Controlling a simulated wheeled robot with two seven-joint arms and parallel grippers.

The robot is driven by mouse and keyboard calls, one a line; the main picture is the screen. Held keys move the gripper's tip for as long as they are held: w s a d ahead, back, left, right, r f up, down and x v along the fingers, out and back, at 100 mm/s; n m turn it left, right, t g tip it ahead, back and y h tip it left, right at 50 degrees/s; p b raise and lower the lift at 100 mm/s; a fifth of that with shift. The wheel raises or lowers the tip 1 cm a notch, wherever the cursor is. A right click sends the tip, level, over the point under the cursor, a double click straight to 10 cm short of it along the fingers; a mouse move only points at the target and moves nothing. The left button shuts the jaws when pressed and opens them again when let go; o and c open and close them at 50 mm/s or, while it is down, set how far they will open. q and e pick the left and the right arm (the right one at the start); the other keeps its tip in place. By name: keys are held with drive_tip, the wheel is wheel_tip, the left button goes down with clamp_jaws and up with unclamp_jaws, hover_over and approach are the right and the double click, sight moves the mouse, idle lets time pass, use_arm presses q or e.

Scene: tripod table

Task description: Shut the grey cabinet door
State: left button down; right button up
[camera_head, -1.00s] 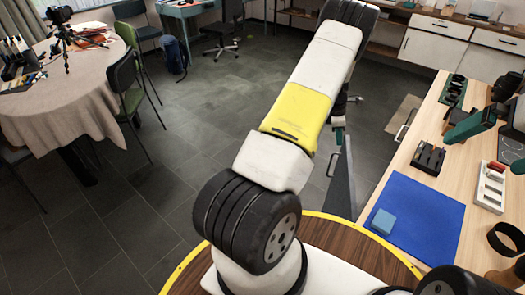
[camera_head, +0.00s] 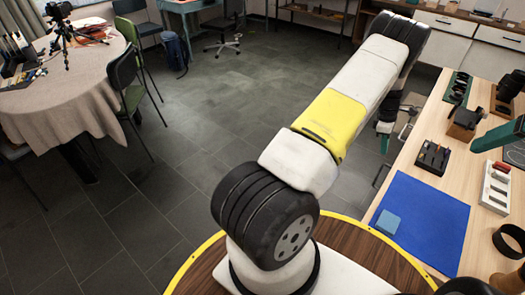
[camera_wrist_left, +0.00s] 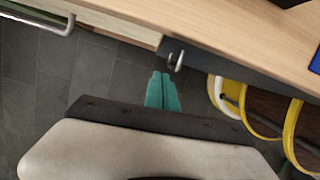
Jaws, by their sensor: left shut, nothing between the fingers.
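The grey cabinet door (camera_wrist_left: 217,63) shows in the left wrist view as a dark grey strip just under the wooden worktop, with a small metal handle (camera_wrist_left: 177,62) near its end. It lies close along the bench front; I cannot tell if a gap remains. In the head view my arm and the worktop hide most of it. My left gripper (camera_head: 384,142) is shut and empty beside the bench edge; its teal fingers (camera_wrist_left: 162,92) are just below the handle in the wrist view, contact unclear. A teal part at the right edge (camera_head: 498,135) may be my right gripper; its jaws are unclear.
The wooden worktop (camera_head: 446,100) carries a blue mat (camera_head: 440,225), a blue block (camera_head: 386,222) and several tools. A pale drawer front with a bar handle (camera_wrist_left: 42,22) adjoins the door. Open tiled floor (camera_head: 180,130) lies left of my arm.

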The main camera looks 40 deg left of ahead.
use_arm(q)
drive_tip(key=s+a+r+m+t, duration=0.1)
drive_tip(key=s+a+r+m, duration=0.1)
drive_tip(key=r, duration=0.8)
drive_tip(key=s+a+r+m, duration=0.1)
drive_tip(key=s+a+r, duration=0.1)
drive_tip(key=r, duration=0.9)
drive_tip(key=s+a+r+m+t, duration=0.25)
drive_tip(key=s+r+m, duration=0.35)
drive_tip(key=s+r, duration=0.55)
drive_tip(key=s+a+r+m+t, duration=0.1)
drive_tip(key=s+m, duration=0.4)
drive_tip(key=s, duration=0.6)
drive_tip(key=s+a+r+m+t, duration=0.1)
drive_tip(key=s+r+m, duration=0.3)
drive_tip(key=s, duration=0.8)
drive_tip(key=shift+s+a+r+m+t+y, duration=0.2)
drive_tip(key=shift+s+a+m+t+y, duration=0.15)
drive_tip(key=shift+m, duration=0.15)
